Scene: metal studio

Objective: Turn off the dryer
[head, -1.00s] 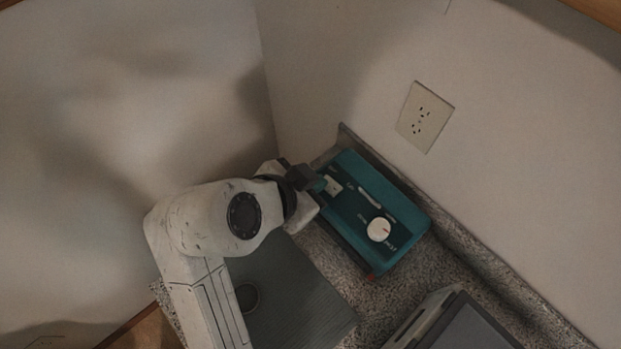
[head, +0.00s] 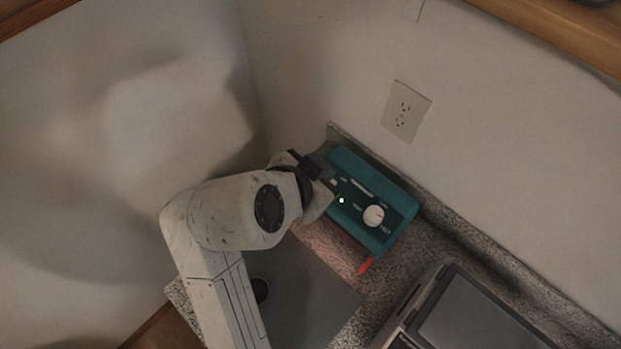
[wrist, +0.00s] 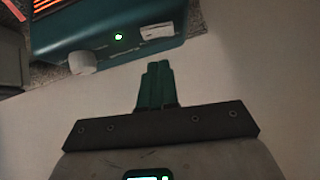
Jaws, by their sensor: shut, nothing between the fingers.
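The dryer (head: 384,175) is a teal box with a dark control face, on the speckled counter against the wall. Its white round knob (head: 373,216) and lit green light (head: 341,200) show in the head view. A red-orange glow shows at its lower edge. In the wrist view the dryer (wrist: 100,15) fills the upper left, with glowing orange bars, the green light (wrist: 118,37) and a small white switch (wrist: 157,32). My gripper (wrist: 156,66) is shut and empty, its tips just below the switch in the picture; contact cannot be told. In the head view my wrist hides the fingertips.
A grey appliance (head: 470,315) with a dark flat top stands at the lower right. A dark grey ribbed panel (head: 305,290) lies between it and my arm. A wall outlet (head: 406,111) is above the dryer. Walls close in the corner behind.

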